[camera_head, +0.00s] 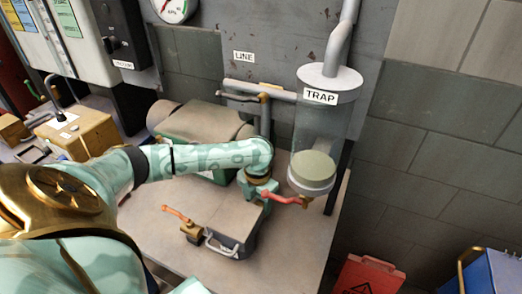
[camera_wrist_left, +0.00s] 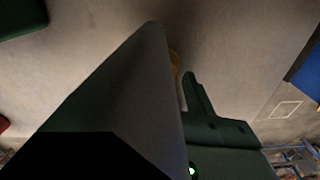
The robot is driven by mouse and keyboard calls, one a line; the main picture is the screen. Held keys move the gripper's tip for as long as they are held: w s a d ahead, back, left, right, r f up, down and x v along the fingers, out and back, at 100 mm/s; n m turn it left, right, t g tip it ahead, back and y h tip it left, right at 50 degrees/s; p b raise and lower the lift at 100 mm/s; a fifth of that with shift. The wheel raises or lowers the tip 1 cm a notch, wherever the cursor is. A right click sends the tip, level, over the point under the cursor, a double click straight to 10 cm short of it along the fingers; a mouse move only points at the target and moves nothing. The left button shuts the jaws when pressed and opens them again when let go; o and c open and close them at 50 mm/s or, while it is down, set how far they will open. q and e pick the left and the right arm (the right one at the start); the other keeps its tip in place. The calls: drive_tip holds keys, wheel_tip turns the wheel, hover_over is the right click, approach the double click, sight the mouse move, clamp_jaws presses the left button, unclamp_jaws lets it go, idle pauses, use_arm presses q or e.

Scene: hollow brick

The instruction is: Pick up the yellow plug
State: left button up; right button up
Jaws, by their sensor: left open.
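My left gripper (camera_head: 259,194) points down at the right back corner of a grey block (camera_head: 222,222) with a silver handle on the bench. The gripper is open, and I cannot tell whether it touches the block. In the left wrist view one dark green finger (camera_wrist_left: 196,98) shows beside a large grey wedge-shaped surface that hides much of the view. A small dull yellow piece (camera_wrist_left: 174,66) peeks out behind that surface near the fingertip. It may be the yellow plug, but most of it is hidden. I cannot make out the plug in the head view. My right gripper is not in view.
A brass valve with an orange lever (camera_head: 190,230) sits at the block's left. A red lever (camera_head: 285,199) and the glass trap (camera_head: 322,130) are right of the gripper. A green cylinder machine (camera_head: 200,125) stands behind my forearm. The bench's front left (camera_head: 150,225) is clear.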

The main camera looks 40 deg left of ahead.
sight(259, 204)
use_arm(q)
drive_tip(key=f, duration=0.1)
drive_tip(key=f+b, duration=0.1)
drive_tip(key=f, duration=0.2)
drive_tip(key=shift+w+d+f, duration=0.15)
drive_tip(key=shift+w+d, duration=0.05)
drive_tip(key=shift+d, duration=0.1)
drive_tip(key=shift+a, duration=0.1)
drive_tip(key=c, duration=0.8)
